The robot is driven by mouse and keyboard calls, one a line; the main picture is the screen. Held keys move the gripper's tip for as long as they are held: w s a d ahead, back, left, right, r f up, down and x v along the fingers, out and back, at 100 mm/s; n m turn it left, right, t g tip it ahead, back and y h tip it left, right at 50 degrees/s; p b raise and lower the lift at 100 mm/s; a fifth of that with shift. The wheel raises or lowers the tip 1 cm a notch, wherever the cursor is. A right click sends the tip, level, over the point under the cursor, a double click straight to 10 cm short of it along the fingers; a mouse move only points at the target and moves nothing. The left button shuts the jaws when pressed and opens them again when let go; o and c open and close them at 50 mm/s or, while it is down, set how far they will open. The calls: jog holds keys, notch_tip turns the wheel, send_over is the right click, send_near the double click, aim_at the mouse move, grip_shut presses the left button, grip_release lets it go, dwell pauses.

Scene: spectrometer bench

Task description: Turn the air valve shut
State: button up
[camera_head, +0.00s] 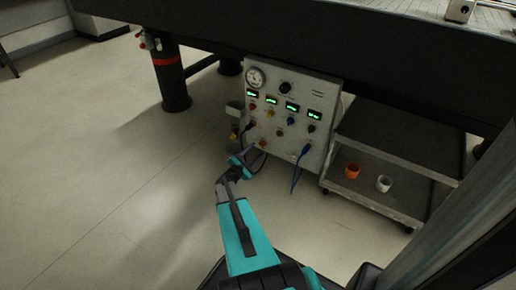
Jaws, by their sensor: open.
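The grey control panel (320,93) stands under the bench, with a round gauge (255,77) at its upper left. A black knob (286,87) sits right of the gauge. Several small coloured knobs or connectors sit below the lit green displays. I cannot tell which fitting is the air valve; a small red fitting (141,35) also shows by the bench leg. My gripper (257,151) is open, close in front of the panel's lower left.
A low grey cart (393,138) right of the panel carries an orange cup (352,171) and a white cup (384,184) on its lower shelf. A blue cable (296,178) hangs from the panel. A black bench leg (172,85) stands left. The floor at left is clear.

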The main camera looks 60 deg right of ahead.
jog(key=a+p, duration=0.2)
jog(key=a, duration=0.8)
jog(key=shift+p, duration=0.4)
